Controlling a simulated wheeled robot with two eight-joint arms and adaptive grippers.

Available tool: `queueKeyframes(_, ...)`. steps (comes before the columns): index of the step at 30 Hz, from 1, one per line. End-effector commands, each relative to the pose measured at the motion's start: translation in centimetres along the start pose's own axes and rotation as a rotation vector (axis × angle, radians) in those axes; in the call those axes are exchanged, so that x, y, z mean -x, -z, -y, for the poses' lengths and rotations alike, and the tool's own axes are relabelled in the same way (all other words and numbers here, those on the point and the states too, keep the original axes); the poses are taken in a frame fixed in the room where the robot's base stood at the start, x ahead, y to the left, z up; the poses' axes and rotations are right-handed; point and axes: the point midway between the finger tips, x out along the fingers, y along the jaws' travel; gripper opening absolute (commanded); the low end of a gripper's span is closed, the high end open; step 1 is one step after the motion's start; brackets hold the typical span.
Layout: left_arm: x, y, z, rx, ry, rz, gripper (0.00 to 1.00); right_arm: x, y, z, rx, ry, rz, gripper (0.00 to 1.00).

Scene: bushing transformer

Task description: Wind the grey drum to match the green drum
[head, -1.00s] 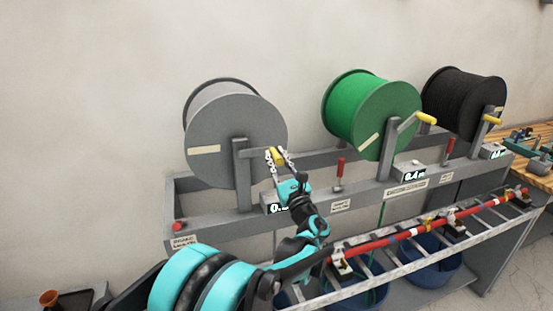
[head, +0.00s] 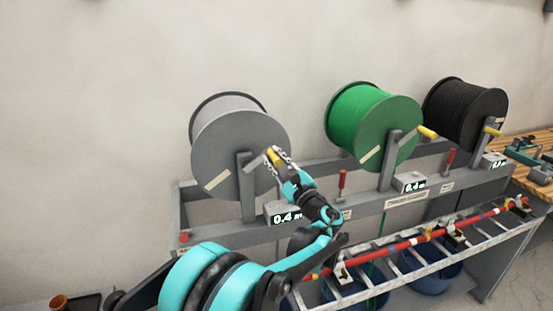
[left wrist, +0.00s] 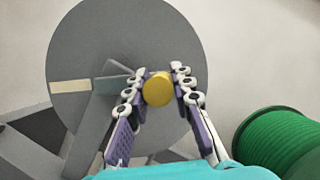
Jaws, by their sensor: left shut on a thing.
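The grey drum (head: 235,135) sits at the left of the rack in the head view, with a pale stripe (head: 217,181) at its lower left. Its yellow crank handle (head: 274,156) is between the fingers of my left gripper (head: 277,157), which is shut on it. In the left wrist view the yellow handle (left wrist: 158,89) shows end-on between the fingers. The green drum (head: 372,122) stands to the right, its pale stripe (head: 369,154) also slanting to the lower left. The display (head: 286,217) under the grey drum reads 0.4, as does the display (head: 411,183) under the green drum. My right gripper is not in view.
A black drum (head: 464,113) stands at the right end. Red-handled levers (head: 342,182) rise from the rack (head: 350,213). A ladder-like tray (head: 420,245) with a red rod runs in front, above blue bins (head: 432,272). A wooden bench (head: 532,148) is at far right.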

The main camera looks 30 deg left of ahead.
Motion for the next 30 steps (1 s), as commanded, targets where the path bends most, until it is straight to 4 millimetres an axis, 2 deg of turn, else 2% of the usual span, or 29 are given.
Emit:
queueKeyframes(14,-0.1,-0.2,0.1,-0.004,0.003,0.003,0.00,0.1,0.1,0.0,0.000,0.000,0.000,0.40)
queueKeyframes(15,-0.1,-0.2,0.1,-0.004,0.003,0.003,0.27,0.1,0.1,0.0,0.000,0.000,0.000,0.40)
queueKeyframes(17,-0.1,-0.2,0.1,-0.004,0.003,0.003,0.43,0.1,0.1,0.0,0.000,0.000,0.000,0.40)
queueKeyframes(26,0.0,-0.2,0.1,-0.003,0.002,0.001,0.44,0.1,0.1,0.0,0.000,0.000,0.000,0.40)
queueKeyframes(30,1.1,-0.1,0.1,-0.002,0.003,-0.001,0.44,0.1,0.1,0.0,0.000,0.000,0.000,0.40)
